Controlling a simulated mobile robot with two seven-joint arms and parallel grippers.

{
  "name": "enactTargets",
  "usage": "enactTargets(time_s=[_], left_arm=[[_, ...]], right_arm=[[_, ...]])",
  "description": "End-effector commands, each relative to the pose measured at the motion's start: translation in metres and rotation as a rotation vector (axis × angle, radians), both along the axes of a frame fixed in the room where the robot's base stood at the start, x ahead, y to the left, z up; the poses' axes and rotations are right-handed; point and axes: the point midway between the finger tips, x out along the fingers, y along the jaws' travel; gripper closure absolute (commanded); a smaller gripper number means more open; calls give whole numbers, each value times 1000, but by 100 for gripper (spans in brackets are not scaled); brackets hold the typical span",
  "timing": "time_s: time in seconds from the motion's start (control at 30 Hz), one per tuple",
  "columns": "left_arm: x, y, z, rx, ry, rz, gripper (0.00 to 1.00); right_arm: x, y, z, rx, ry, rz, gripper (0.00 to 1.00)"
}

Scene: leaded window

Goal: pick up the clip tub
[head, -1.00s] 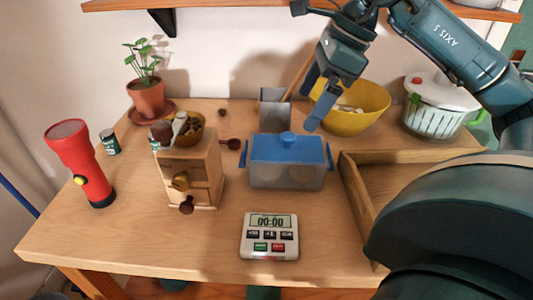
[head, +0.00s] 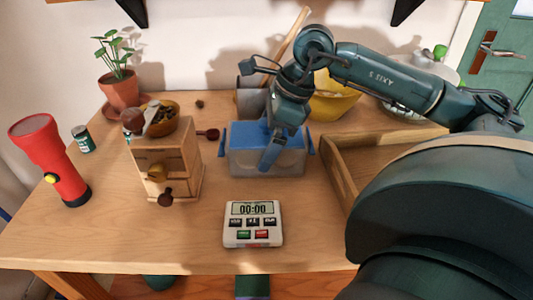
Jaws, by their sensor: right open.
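The clip tub (head: 240,162) is a clear box with a blue lid and blue side clips. It stands upright on the table near its middle, behind the white timer. My right gripper (head: 268,150) is over the tub, with its fingers pointing down in front of the lid and hiding the lid's knob. The gripper is open, and I cannot tell whether a finger touches the tub. My left gripper is not in view.
A wooden grinder (head: 168,165) stands left of the tub, a wooden tray (head: 345,180) right. A white timer (head: 252,225) lies in front. A grey container (head: 250,98) and yellow bowl (head: 335,103) are behind. A red torch (head: 50,155) and potted plant (head: 120,88) stand left.

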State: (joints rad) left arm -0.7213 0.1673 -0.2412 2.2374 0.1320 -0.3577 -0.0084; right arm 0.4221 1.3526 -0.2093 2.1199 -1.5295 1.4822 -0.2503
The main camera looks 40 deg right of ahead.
Motion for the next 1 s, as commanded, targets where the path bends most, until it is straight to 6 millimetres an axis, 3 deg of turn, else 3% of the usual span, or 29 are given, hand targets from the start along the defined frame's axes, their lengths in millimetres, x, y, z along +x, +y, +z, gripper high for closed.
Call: enactTargets(time_s=[0.23,0.63,1.0], left_arm=[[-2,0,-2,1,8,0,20],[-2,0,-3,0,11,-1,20],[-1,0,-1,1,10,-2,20]], right_arm=[[1,1,-2,-1,-1,0,0],[1,0,-1,-1,-1,0,33],[1,1,7,1,-5,-1,34]])
